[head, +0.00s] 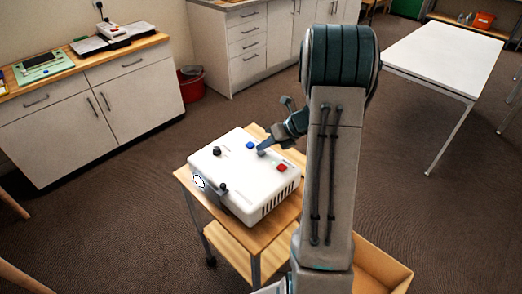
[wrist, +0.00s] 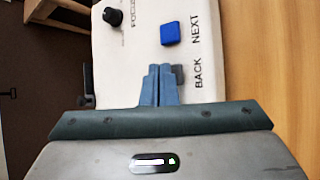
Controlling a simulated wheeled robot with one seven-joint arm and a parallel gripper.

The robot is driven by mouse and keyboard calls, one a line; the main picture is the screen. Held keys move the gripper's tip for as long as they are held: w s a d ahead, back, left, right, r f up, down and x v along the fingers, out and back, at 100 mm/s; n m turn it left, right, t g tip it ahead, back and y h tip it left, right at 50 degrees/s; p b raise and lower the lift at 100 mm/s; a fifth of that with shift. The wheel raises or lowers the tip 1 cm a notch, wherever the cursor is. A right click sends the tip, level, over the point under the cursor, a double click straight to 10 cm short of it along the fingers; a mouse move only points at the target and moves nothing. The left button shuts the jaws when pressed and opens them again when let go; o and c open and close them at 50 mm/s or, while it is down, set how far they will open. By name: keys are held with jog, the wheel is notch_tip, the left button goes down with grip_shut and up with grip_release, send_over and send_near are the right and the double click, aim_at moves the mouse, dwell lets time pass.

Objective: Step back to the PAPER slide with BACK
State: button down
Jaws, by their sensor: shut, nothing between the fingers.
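A white projector (head: 235,170) stands on a small wooden trolley. On its top, in the wrist view, are a blue button (wrist: 170,34) beside the printed word NEXT and a grey button (wrist: 180,74) beside the word BACK. The blue button also shows in the head view (head: 250,145). My gripper (wrist: 160,68) is shut and empty, its fingertips right beside the BACK button and partly covering it. I cannot tell whether they touch it. In the head view my gripper (head: 264,150) is low over the projector top. No projected slide is in view.
A black FOCUS knob (wrist: 113,16), a second dark knob (head: 223,188) and a red button (head: 282,168) are on the projector. The wooden trolley top (head: 262,236) has narrow free margins. A white table (head: 445,55) stands right, cabinets (head: 95,105) left.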

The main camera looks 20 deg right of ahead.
aim_at(264, 152)
jog(key=shift+r, duration=0.5)
jog(key=shift+p, duration=0.3)
notch_tip(264, 152, up, 5)
jog(key=p, duration=0.4)
jog(key=shift+p, duration=0.35)
